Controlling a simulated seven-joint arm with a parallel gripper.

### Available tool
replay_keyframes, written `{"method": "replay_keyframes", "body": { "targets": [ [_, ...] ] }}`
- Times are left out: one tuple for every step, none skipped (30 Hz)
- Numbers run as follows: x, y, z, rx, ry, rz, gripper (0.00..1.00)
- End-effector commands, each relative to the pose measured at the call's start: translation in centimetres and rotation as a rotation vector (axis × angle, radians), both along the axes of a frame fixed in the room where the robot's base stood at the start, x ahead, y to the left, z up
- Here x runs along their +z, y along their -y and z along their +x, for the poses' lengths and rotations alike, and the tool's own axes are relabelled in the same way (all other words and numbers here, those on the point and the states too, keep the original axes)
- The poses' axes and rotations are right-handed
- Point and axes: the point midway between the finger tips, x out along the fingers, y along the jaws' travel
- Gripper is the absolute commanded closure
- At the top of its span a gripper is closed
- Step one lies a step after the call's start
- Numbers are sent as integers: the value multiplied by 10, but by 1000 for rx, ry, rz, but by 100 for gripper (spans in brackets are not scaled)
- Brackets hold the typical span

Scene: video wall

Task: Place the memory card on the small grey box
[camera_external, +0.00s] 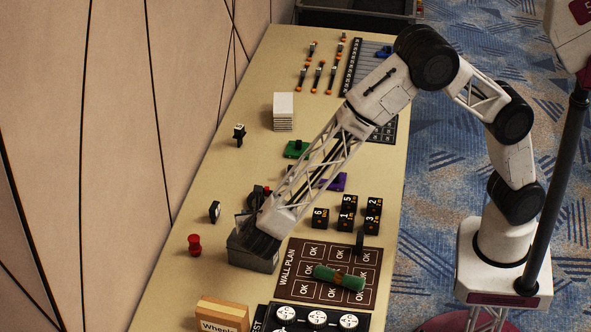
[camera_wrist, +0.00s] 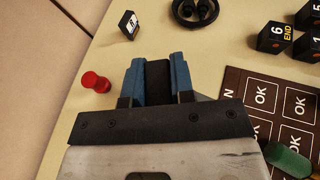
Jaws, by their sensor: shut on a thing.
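My gripper (camera_wrist: 157,64) has its two blue fingers shut on a black, flat-faced piece, which I take to be the memory card (camera_wrist: 158,84). In the external view my gripper (camera_external: 253,228) reaches down to the left, at the top of the small grey box (camera_external: 254,258). The box is dark grey and stands on the table left of the wall-plan board. I cannot tell whether the card touches the box. In the wrist view my gripper hides most of the box.
A red knob-like piece (camera_external: 194,244) and a small black piece with a white label (camera_external: 214,211) stand nearby on the left. Black numbered cubes (camera_external: 346,212) are on the right. The wall-plan board (camera_external: 283,291) carries a green roll (camera_external: 339,277). A wooden block (camera_external: 222,312) is in front.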

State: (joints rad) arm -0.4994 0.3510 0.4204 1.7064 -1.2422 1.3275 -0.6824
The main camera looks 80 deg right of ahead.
Motion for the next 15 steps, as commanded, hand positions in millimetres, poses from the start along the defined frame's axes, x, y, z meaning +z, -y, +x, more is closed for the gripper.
{"method": "replay_keyframes", "body": {
  "targets": [
    [-6,0,0,0,-2,-1,100],
    [-9,0,0,1,-3,-1,100],
    [-14,0,0,1,-3,-1,100],
    [-17,0,0,1,-3,-1,100],
    [-20,0,0,1,-2,-1,100],
    [-23,0,0,1,-2,-1,100],
    [-25,0,0,1,-2,-1,100],
    [-26,0,0,0,-1,0,100],
    [-27,0,0,0,-1,0,100],
    [-27,0,0,1,0,0,100],
    [-27,0,0,1,0,0,100],
    [-27,0,0,1,0,0,100],
    [-26,0,0,0,0,0,100],
    [-26,0,0,0,-1,0,100],
    [-26,0,0,0,-1,0,100]
  ]
}}
